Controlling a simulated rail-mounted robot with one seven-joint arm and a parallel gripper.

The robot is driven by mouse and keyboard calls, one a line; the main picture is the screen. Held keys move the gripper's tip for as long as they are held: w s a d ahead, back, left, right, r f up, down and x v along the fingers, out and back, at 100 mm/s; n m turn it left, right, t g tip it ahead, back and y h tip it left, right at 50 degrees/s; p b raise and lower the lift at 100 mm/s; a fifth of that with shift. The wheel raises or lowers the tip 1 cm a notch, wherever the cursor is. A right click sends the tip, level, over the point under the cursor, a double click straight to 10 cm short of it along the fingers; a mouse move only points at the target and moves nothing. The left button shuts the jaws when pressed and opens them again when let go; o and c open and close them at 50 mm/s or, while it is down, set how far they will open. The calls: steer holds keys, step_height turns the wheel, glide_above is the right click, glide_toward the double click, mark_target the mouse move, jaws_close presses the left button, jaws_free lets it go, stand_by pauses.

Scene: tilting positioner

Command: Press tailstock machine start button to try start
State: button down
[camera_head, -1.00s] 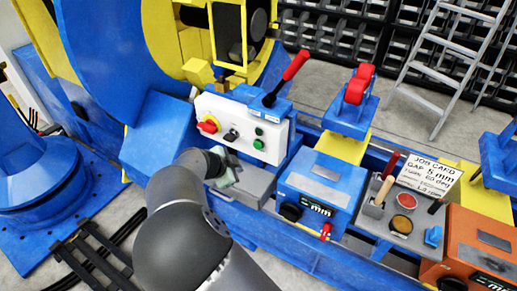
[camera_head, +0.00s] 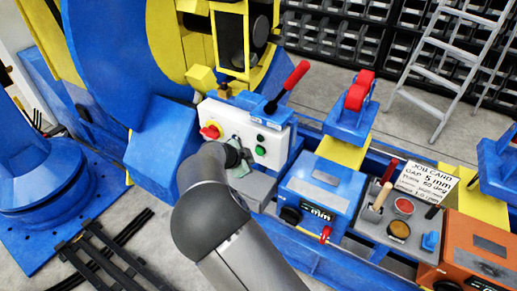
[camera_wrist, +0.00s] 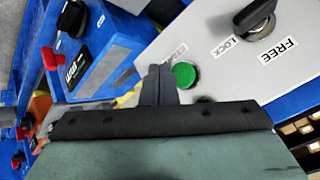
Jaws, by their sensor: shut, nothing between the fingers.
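My gripper (camera_wrist: 158,70) is shut and empty. In the wrist view its fingertips are in front of the panel, just left of a green button (camera_wrist: 184,74). I cannot tell whether they touch the panel. In the head view my arm covers the panel's lower left.
A black switch (camera_wrist: 257,18) between LOCK and FREE labels is at the wrist view's upper right. A red-handled lever (camera_head: 288,85) rises above the panel. A blue box with a display (camera_head: 320,190) stands to its right, then a grey tray (camera_head: 378,232) and an orange box (camera_head: 480,250).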

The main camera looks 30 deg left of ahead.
mark_target(259, 151)
steer(key=shift+w+f+b, duration=0.1)
steer(key=shift+w+b, duration=0.25)
steer(key=shift+w, duration=0.65)
stand_by(0.5)
steer(key=shift+w, duration=0.1)
stand_by(0.8)
steer(key=shift+w+f+b, duration=0.1)
steer(key=shift+w+b, duration=0.2)
steer(key=shift+b, duration=0.45)
steer(key=shift+w+b, duration=0.4)
steer(key=shift+w, duration=0.1)
steer(key=shift+s, duration=0.15)
stand_by(0.4)
steer(key=shift+s+b, duration=0.75)
steer(key=shift+b, duration=0.1)
